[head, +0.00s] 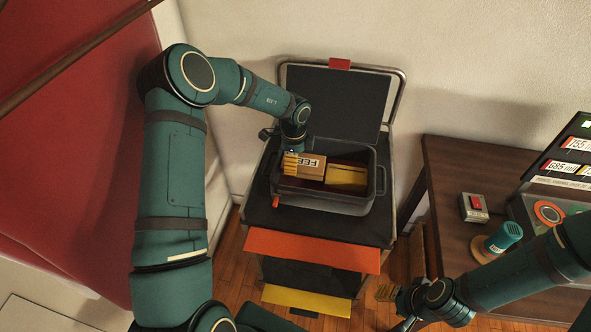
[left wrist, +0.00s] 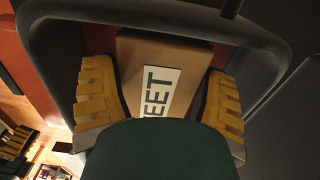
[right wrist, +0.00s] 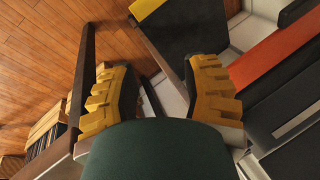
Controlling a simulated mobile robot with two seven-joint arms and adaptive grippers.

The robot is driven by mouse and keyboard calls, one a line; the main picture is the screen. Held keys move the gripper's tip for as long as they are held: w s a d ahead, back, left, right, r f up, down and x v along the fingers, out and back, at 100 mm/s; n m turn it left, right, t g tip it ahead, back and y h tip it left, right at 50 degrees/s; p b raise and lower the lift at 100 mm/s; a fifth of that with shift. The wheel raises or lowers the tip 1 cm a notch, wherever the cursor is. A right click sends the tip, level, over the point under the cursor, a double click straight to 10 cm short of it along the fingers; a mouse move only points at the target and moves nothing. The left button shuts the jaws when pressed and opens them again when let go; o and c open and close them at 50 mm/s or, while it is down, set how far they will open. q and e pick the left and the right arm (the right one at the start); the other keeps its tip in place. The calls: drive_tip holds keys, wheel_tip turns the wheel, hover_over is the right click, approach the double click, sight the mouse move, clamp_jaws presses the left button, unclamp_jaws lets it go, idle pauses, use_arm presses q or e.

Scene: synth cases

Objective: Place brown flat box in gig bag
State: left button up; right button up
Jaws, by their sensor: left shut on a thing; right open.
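The brown flat box (head: 312,166) has a white label with dark letters. It also shows between the fingers in the left wrist view (left wrist: 140,55). My left gripper (left wrist: 160,95) is shut on it, with one yellow finger at each side. The gig bag (head: 325,199) is a dark open tub with a raised lid. The box is within its rim at the left; whether it touches the bottom is hidden. My right gripper (right wrist: 160,85) is open and empty, low beside the stand at the lower right of the head view.
The bag stands on a dark stand with an orange flap (head: 312,250) and a yellow flap (head: 306,300). A yellow-brown block (head: 346,177) lies at the bag's right. A brown table (head: 450,165) at right holds a red-switch box (head: 474,207) and a teal cylinder (head: 503,237).

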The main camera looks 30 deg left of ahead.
use_arm(q)
wheel_tip(320, 180, down, 4)
drive_tip(key=shift+r+b, duration=0.2)
drive_tip(key=shift+b, duration=0.25)
drive_tip(key=shift+r, duration=0.15)
drive_tip(key=o, duration=1.1)
drive_tip(key=shift+o, duration=0.2)
drive_tip(key=shift+r+p, duration=1.05)
drive_tip(key=shift+r, duration=2.7)
